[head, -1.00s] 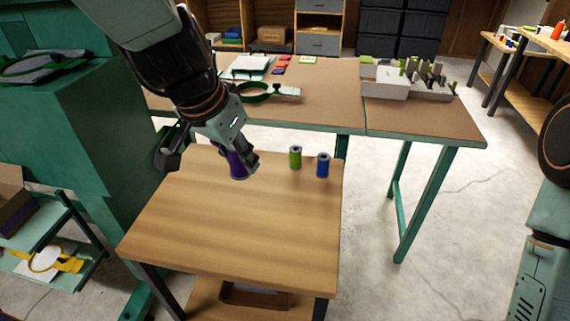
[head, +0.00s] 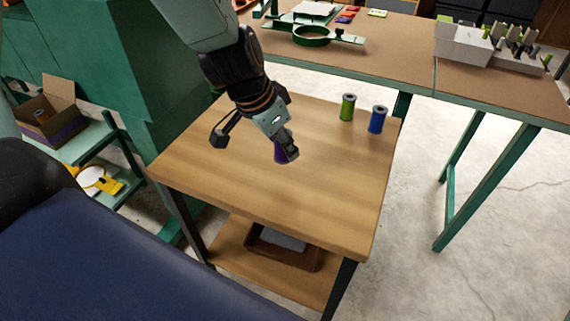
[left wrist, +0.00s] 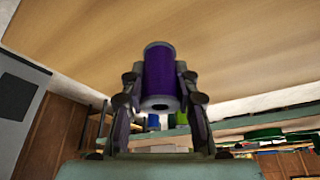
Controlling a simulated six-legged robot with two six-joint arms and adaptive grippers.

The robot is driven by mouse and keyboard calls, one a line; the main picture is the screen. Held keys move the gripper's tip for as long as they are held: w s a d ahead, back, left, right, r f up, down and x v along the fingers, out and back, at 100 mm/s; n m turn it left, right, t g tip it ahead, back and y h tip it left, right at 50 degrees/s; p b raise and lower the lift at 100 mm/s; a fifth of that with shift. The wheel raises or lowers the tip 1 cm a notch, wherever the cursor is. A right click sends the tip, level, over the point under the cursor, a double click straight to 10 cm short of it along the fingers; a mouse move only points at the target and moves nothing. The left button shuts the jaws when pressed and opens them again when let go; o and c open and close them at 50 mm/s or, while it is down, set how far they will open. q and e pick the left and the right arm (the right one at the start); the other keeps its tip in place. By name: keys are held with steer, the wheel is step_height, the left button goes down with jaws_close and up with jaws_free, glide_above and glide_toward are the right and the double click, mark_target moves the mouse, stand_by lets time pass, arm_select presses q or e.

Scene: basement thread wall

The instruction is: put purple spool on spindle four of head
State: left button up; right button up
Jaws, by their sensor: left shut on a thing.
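The purple spool (head: 281,152) is between the fingers of my left gripper (head: 284,143), over the small wooden table. In the left wrist view the purple spool (left wrist: 159,76) sits between both fingers of the left gripper (left wrist: 160,92), which is shut on it. In the head view the fingers hide part of the spool. I cannot tell whether it touches the tabletop. My right gripper is not in view. I cannot make out a head with numbered spindles for certain.
A green spool (head: 347,107) and a blue spool (head: 377,119) stand upright on the wooden table (head: 215,170). Behind it, a workbench (head: 400,60) carries a green hoop frame (head: 311,36) and a grey rack with pegs (head: 512,50). A green cabinet (head: 170,75) stands left.

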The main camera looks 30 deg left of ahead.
mark_target(279, 153)
arm_select(q)
steer(key=shift+s, duration=0.1)
steer(key=shift+f, duration=0.2)
step_height(279, 153, down, 3)
steer(key=b, duration=0.2)
steer(key=shift+a+b, duration=0.1)
steer(key=shift+b, duration=0.25)
steer(key=shift+f+b, duration=0.3)
steer(key=shift+r, duration=0.1)
steer(key=o, duration=1)
